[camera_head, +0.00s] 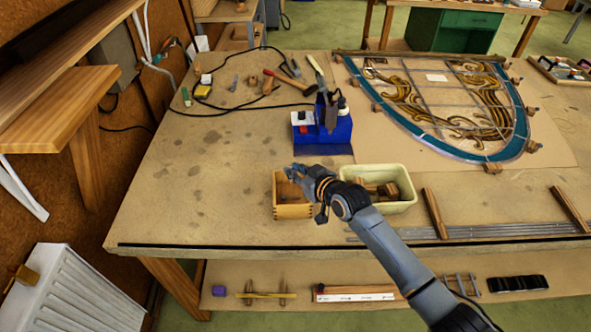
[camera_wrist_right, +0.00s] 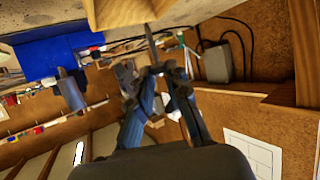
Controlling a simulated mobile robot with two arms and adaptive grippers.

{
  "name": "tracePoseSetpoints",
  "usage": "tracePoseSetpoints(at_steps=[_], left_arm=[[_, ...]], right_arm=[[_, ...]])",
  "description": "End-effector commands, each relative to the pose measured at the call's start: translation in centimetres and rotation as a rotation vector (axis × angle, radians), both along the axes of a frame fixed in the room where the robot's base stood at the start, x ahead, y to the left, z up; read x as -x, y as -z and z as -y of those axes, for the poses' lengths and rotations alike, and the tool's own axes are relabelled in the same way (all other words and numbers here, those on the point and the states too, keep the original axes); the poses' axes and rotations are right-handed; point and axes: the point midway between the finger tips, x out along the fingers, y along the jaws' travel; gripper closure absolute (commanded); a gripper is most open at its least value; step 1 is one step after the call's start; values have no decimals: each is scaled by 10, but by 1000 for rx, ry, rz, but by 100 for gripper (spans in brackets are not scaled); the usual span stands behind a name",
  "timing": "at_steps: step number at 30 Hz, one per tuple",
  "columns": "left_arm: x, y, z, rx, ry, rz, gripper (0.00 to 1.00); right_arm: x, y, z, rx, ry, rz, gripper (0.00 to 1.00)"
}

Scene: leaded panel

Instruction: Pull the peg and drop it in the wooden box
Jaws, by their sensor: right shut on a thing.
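My right gripper (camera_head: 296,172) is over the small open wooden box (camera_head: 293,212), at its rear part in the head view. In the right wrist view the gripper (camera_wrist_right: 156,70) is shut on a thin grey peg (camera_wrist_right: 150,38), which sticks out beyond the fingertips towards the wooden box (camera_wrist_right: 120,14). Whether the peg touches the box cannot be told. In the head view the gripper hides the peg and part of the box's inside. The curved leaded panel (camera_head: 437,143) lies at the right rear with small blocks around its edge. My left gripper is not in view.
A cream tray (camera_head: 392,207) with brown blocks stands right beside the box. A blue stand (camera_head: 332,130) is behind it. Hand tools (camera_head: 268,82) lie further back. Metal strips (camera_head: 480,231) lie at the front right. The bench (camera_head: 200,195) left of the box is clear.

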Motion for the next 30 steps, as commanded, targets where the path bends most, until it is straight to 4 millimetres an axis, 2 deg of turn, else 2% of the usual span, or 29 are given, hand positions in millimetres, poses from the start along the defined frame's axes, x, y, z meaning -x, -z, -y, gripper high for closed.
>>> tracePoseSetpoints(at_steps=[18,30], left_arm=[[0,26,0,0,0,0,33],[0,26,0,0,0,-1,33]], right_arm=[[0,32,0,0,0,0,100],[0,33,0,0,0,0,100]])
